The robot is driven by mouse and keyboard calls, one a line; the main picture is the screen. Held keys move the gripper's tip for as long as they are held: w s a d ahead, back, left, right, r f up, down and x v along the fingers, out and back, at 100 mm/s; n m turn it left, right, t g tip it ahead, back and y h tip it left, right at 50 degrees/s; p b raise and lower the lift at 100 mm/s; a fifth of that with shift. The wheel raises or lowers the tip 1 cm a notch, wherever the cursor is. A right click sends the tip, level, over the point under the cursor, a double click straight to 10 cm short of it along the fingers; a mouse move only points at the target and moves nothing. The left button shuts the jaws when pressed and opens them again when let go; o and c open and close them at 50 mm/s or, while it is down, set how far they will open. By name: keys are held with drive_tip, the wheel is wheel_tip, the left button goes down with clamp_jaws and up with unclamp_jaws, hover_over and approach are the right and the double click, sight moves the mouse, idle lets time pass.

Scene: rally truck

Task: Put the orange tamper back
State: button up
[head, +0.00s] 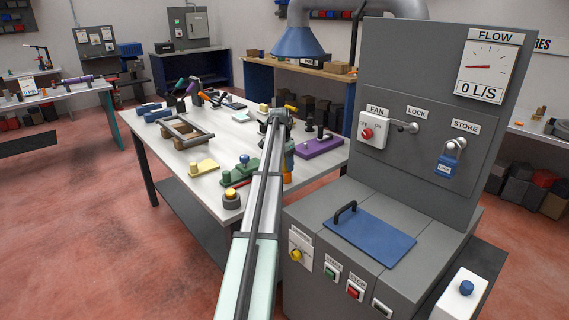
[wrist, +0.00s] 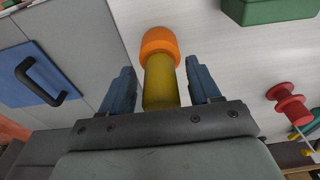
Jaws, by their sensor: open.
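The orange tamper (wrist: 160,45) shows in the wrist view as an orange, wider end on a yellow cylinder. Its yellow part lies between the two blue fingers of my gripper (wrist: 160,78). The fingers are open, with a narrow gap showing on each side of the cylinder. In the head view an orange piece (head: 288,179), seemingly the tamper, shows at the near right side of the white table (head: 235,140), just below my gripper (head: 288,166). My arm hides part of that spot. I cannot tell whether the tamper touches the tabletop.
A grey cabinet with a blue lid (head: 368,238) and black handle stands right of the table. A green block (head: 240,172), a purple block (head: 319,147), a yellow block (head: 203,167) and a wooden frame (head: 187,132) lie on the table. A red spool-like piece (wrist: 290,105) is near my gripper.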

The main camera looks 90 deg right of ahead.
drive_tip(key=shift+f, duration=0.15)
wheel_tip(320, 180, up, 14)
drive_tip(key=w, duration=0.1)
drive_tip(key=shift+w+a+f, duration=0.15)
drive_tip(key=shift+w+a, duration=0.1)
drive_tip(key=shift+a, duration=0.2)
